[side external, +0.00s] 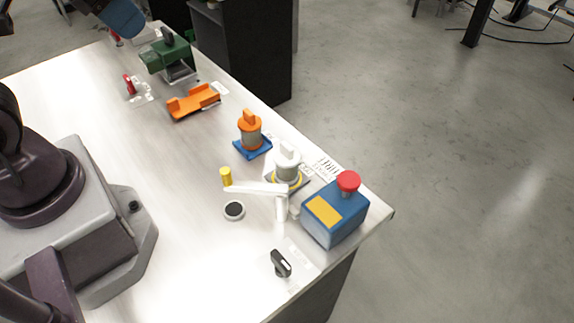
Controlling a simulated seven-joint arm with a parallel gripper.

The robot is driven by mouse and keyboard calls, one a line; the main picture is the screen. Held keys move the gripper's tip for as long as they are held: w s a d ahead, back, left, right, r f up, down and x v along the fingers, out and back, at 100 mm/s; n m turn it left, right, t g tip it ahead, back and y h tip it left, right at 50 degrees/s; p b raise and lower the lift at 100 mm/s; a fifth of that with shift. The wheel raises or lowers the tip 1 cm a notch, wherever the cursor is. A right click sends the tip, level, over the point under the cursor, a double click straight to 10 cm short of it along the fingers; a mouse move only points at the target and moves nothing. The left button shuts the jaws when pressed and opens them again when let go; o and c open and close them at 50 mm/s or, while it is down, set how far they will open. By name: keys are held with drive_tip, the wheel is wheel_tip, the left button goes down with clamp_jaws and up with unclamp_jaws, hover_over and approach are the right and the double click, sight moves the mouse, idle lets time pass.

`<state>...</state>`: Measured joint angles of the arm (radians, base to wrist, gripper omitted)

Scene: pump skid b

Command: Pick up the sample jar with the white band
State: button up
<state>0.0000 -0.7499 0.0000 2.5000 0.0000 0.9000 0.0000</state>
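Two jar-like pieces with knobbed tops stand near the right edge of the table. One has an orange top (250,121) over a grey body and stands upright on a blue base (253,150). The other has a white top (287,156) over a pale grey body, with a yellow ring low down, and stands on a dark base. I cannot tell for sure which one is the sample jar with the white band.
A blue box with a red button (348,181) stands at the table's right corner. A white lever (258,187), a small yellow cylinder (226,176), a black knob (281,263), an orange bracket (193,101) and a green clamp-like unit (168,56) are around. The table's middle is clear.

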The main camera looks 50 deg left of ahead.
drive_tip(key=o, duration=0.6)
